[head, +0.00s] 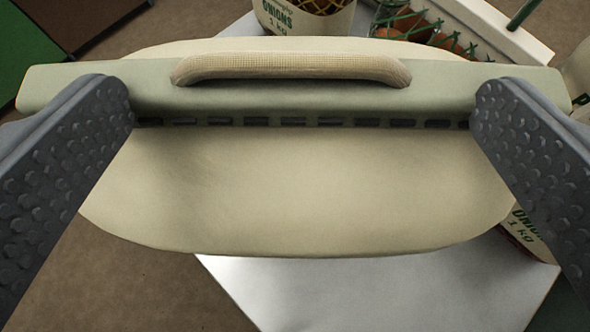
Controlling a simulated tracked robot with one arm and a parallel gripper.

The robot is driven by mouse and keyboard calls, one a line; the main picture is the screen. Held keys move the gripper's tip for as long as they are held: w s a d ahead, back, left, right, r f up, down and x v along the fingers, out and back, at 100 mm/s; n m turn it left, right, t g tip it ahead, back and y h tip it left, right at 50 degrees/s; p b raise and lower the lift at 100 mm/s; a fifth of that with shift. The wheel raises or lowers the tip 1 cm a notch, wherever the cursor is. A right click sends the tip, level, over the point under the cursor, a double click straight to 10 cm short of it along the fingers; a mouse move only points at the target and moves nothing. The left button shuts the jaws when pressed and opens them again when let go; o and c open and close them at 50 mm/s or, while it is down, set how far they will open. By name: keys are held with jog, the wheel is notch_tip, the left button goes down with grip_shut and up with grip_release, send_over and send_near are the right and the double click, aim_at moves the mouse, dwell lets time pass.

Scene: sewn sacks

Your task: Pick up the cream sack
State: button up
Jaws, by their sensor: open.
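The cream sack (300,195) fills the middle of the head view, close to the camera. A greenish sewn top band with a row of dark stitches (290,122) runs across it, and a woven handle (290,67) lies along that band. My gripper (302,110) is open. Its two grey studded fingers stand at the left and right, over the ends of the band, with the sack between them. I cannot tell whether either finger touches the sack. The fingers hide parts of the band's ends.
A white surface (370,292) shows below the sack, with brown floor (130,290) to the left. An onion sack (305,18) and a white crate (495,28) with onions are behind. Another onion-labelled pack (528,232) is at the right. A green block (25,50) is at upper left.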

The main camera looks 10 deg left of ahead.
aim_at(293, 59)
jog(key=shift+x, duration=2.65)
jog(key=shift+a, duration=0.15)
jog(key=c, duration=2.1)
jog(key=shift+c, duration=0.2)
jog(key=shift+r, duration=0.2)
